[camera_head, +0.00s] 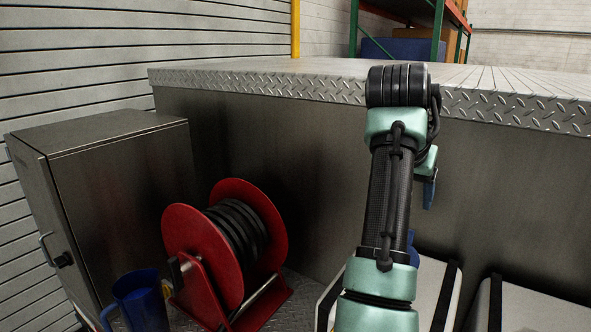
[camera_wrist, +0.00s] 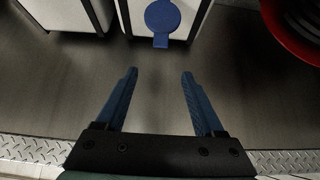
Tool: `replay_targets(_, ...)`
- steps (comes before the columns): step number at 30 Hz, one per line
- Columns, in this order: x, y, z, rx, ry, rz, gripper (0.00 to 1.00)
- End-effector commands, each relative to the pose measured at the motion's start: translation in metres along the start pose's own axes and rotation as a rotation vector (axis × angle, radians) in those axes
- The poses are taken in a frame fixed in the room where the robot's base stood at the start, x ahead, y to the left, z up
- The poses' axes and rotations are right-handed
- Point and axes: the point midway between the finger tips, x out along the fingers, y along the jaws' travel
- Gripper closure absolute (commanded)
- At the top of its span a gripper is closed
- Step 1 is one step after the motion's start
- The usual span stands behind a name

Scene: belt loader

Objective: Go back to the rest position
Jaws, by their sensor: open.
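My arm reaches up in the head view, in front of the dark metal side of a loader. My gripper (camera_wrist: 160,75) shows in the wrist view with its two blue fingers spread apart and nothing between them. A flat round blue item with a short handle (camera_wrist: 162,16) is beyond the fingertips, against a white case (camera_wrist: 191,8). The fingers do not appear to touch it.
The loader's diamond-plate edge (camera_head: 262,84) runs behind my arm. A red hose reel (camera_head: 205,245), a blue mug (camera_head: 141,300) and a metal cabinet (camera_head: 125,190) stand at left. Pale cases (camera_head: 525,308) are at lower right. The loader's flat top is clear.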

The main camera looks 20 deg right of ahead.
Motion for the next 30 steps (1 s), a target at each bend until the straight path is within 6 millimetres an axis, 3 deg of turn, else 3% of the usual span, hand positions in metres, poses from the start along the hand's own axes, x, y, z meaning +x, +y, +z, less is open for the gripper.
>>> replay_targets(5,0.000,-0.011,-0.002,-0.016,0.068,-0.032,0.30)
replay_targets(8,-0.009,-0.035,-0.006,-0.048,0.211,-0.105,0.30)
replay_targets(11,-0.032,-0.065,-0.007,-0.089,0.408,-0.207,0.30)
replay_targets(17,-0.117,-0.114,0.013,-0.149,0.816,-0.435,0.30)
replay_targets(21,-0.198,-0.127,0.050,-0.159,1.095,-0.609,0.30)
replay_targets(27,-0.309,-0.107,0.119,-0.117,1.433,-0.839,0.30)
replay_targets(30,-0.344,-0.091,0.144,-0.087,1.535,-0.913,0.30)
